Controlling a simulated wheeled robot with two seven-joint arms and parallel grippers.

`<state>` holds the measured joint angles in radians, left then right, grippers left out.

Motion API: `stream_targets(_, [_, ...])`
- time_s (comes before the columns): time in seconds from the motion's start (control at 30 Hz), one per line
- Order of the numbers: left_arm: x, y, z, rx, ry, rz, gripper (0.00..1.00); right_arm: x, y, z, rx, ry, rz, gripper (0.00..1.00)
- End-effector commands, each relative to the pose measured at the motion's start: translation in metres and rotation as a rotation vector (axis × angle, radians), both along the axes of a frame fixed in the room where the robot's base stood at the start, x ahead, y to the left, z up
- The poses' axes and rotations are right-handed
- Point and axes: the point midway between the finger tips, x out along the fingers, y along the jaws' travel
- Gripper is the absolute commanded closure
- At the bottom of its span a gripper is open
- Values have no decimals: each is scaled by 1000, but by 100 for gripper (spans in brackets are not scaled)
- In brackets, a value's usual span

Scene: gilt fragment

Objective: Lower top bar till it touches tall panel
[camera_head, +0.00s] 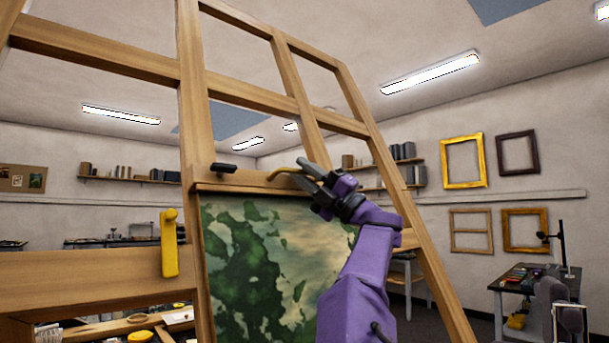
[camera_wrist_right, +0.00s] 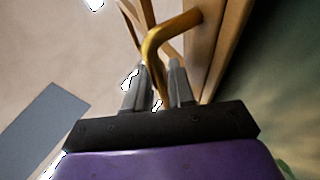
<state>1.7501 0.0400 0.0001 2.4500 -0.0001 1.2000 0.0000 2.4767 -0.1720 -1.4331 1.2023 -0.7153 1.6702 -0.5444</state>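The tall panel (camera_head: 262,262), a green and cream painting, stands upright in a large wooden easel. The wooden top bar (camera_head: 250,180) crosses just above its upper edge; I cannot tell whether they touch. A bent brass handle (camera_head: 285,172) sticks out from the bar. My right gripper (camera_head: 308,176) is at this handle. In the right wrist view the handle (camera_wrist_right: 157,48) runs down between the two fingers of the gripper (camera_wrist_right: 158,78), one on each side; whether they press on it is unclear. My left gripper is out of view.
A black knob (camera_head: 223,168) sits on the bar's left part. A yellow handle (camera_head: 169,243) is on a wooden beam (camera_head: 85,278) at the left. The easel's slanted right post (camera_head: 420,225) stands beyond my right arm. A dark worktable (camera_head: 525,283) is farther right.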

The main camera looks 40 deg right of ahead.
Motion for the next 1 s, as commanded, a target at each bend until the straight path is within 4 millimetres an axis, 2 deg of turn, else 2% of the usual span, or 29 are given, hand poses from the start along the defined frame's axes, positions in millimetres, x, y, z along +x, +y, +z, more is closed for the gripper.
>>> stream_targets(0.23, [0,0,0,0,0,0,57,-1,0,0,0,-1,0,77])
stream_targets(0.33, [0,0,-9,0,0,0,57,-6,-3,-8,1,-1,-2,77])
stream_targets(0.5, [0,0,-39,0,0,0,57,-32,-18,-36,2,-2,-3,77])
stream_targets(0.7, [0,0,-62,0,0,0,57,-62,-33,-60,2,-1,-1,77])
stream_targets(0.83, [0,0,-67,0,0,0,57,-72,-38,-65,0,-1,0,77])
stream_targets(1.0, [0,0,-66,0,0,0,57,-74,-39,-64,-1,0,-1,77])
